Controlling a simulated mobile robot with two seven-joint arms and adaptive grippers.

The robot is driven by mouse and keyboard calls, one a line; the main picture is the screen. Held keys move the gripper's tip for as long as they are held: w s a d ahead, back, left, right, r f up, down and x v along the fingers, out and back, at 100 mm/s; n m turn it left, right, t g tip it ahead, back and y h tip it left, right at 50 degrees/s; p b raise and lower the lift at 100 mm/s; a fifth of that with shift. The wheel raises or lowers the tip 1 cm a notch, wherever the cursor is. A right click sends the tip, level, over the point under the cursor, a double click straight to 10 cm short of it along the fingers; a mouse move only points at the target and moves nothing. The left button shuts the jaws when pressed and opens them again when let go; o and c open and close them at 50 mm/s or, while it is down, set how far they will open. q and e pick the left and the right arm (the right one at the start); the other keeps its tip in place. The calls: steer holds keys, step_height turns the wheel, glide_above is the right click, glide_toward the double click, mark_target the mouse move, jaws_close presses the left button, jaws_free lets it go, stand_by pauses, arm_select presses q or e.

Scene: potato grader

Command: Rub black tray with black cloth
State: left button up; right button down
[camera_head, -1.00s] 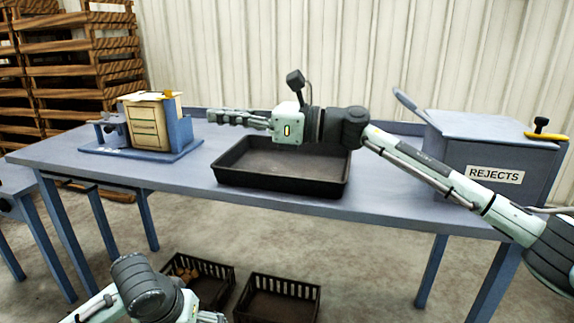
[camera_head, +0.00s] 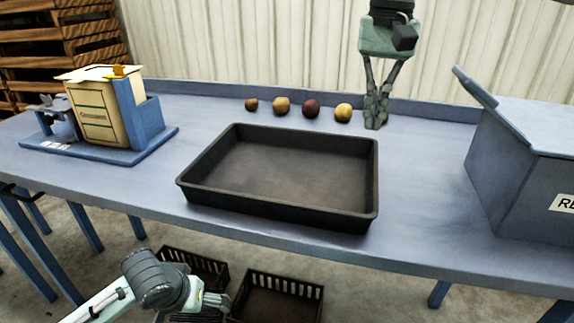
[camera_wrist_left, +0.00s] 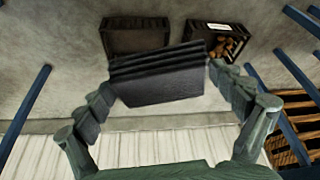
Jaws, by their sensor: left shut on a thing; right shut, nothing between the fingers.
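The black tray (camera_head: 290,212) lies flat and empty on the blue table. The black cloth (camera_wrist_left: 158,85) shows in the left wrist view as a dark, ridged piece between the fingers. My left gripper (camera_wrist_left: 165,92) is shut on it; in the head view this gripper (camera_head: 215,300) is low, below the table's front edge, away from the tray. My right gripper (camera_head: 376,122) points down with fingers together, empty, behind the tray's right back corner. It is beside the yellow potato, apart from the tray.
Several potatoes (camera_head: 282,106) stand in a row behind the tray. A carton (camera_head: 92,115) in a blue stand is at left. A blue rejects bin (camera_head: 530,170) is at right. Black crates (camera_head: 282,295) sit on the floor below. The table between tray and bin is clear.

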arm_select(q)
steer(key=shift+f, duration=0.2)
steer(key=shift+f+b, duration=0.25)
steer(key=shift+b, duration=0.1)
step_height(320, 180, down, 4)
steer(key=b, duration=0.4)
arm_select(e)
glide_above(365, 177)
step_height(365, 177, down, 5)
steer(key=shift+s+r, duration=0.1)
arm_select(q)
steer(key=shift+r, duration=0.1)
steer(key=shift+f, duration=0.25)
arm_select(e)
steer(key=shift+f, duration=0.75)
arm_select(q)
steer(key=shift+r, duration=0.1)
arm_select(e)
steer(key=shift+r, duration=0.1)
arm_select(q)
step_height(365, 177, up, 6)
steer(key=p, duration=0.5)
steer(key=shift+f, duration=0.2)
arm_select(e)
step_height(365, 177, up, 6)
steer(key=shift+f, duration=0.1)
